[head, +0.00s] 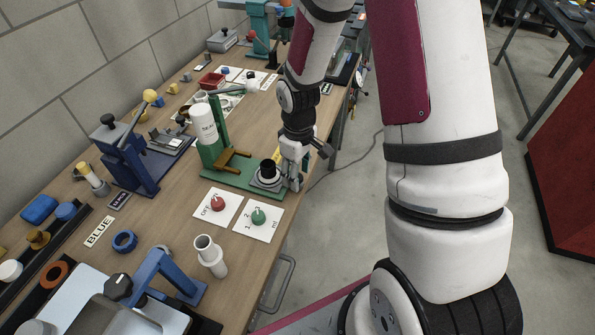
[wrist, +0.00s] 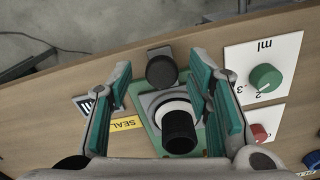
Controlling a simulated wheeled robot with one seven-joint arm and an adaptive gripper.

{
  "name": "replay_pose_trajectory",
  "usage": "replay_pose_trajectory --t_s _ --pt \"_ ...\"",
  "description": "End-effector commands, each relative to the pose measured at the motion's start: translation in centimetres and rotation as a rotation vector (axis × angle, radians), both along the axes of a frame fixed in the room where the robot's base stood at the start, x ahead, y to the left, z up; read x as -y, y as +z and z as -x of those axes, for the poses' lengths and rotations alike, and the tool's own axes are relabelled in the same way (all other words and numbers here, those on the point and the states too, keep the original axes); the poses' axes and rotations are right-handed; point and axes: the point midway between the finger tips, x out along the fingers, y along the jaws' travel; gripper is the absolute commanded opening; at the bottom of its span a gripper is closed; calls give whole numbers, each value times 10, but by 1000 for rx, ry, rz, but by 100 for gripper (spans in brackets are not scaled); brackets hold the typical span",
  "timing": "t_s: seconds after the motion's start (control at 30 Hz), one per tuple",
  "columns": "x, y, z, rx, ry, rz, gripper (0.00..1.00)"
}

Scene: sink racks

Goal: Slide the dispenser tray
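The dispenser is a green stand (head: 216,142) with a white bottle (head: 203,124) and a green base plate (head: 230,181). Its grey square tray (head: 262,184) sits at the right end of that plate and carries a black-topped, white-ringed container (head: 268,169). In the wrist view the tray (wrist: 149,103) and container (wrist: 180,130) lie between my fingers, with a dark round knob (wrist: 161,70) at the tray's outer edge. My gripper (head: 293,178) is open, its green-padded fingers (wrist: 161,75) apart on either side of the knob. Whether a finger touches the tray is unclear.
Two white cards with a red knob (head: 218,203) and a green knob (head: 258,216) lie beside the dispenser. A white pipe-like piece (head: 210,256) stands nearer. A blue press (head: 128,155) stands left. The bench edge is close behind my gripper, with open floor beyond.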

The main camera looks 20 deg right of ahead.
Motion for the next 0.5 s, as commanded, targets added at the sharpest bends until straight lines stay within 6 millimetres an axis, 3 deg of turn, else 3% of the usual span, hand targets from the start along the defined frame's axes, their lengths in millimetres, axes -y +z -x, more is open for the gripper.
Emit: replay_pose_trajectory --t_s 0.23,0.5 --pt "0 12 -1 4 0 0 46" --pt "0 64 -1 6 -1 1 46"
